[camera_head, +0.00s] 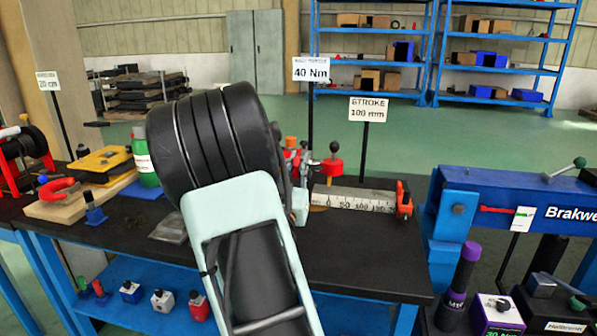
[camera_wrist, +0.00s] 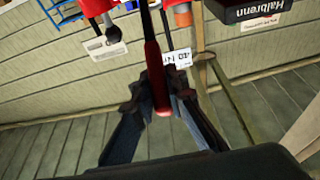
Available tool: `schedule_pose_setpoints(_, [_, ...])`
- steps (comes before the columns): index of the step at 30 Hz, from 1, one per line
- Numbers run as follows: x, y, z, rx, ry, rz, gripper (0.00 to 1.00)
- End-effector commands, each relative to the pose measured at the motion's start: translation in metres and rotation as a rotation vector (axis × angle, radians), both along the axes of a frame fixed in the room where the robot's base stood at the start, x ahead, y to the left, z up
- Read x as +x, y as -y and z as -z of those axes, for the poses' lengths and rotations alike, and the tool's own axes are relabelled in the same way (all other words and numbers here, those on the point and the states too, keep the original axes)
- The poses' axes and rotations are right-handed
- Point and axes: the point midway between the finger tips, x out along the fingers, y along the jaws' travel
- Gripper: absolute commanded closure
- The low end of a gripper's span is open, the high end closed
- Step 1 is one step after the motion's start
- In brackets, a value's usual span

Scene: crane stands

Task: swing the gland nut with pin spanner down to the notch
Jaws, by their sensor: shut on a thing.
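In the wrist view my gripper (camera_wrist: 160,96) is shut on a long red handle (camera_wrist: 153,62), which I take to be the pin spanner's. The handle runs up between the fingers toward red parts at the top edge. In the head view my arm hides the gripper and most of the work spot. Beside my arm, a cylinder fixture with a stroke scale (camera_head: 352,202) lies on the black bench, with an orange-red end piece (camera_head: 403,200) at its right. I cannot make out the gland nut or the notch.
The bench top (camera_head: 350,262) is clear in front of the scale. Signs reading 40 Nm (camera_head: 311,69) and STROKE 100 mm (camera_head: 368,109) stand behind it. A blue press frame (camera_head: 500,205) stands at right.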

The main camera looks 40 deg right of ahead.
Motion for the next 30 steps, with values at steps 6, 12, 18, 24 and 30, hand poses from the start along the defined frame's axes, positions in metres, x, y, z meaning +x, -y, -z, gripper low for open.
schedule_pose_setpoints(6, [-0.0025,-0.0029,0.0152,-0.041,0.034,0.0,1.0])
schedule_pose_setpoints(12, [-0.004,-0.0048,0.0165,-0.062,0.052,0.0,1.0])
schedule_pose_setpoints(18, [-0.0043,-0.0052,0.015,-0.064,0.054,0.0,1.0])
schedule_pose_setpoints(24, [-0.0043,-0.0052,0.0152,-0.064,0.053,0.0,0.84])
schedule_pose_setpoints(30, [-0.0043,-0.005,0.0146,-0.064,0.054,0.0,0.7])
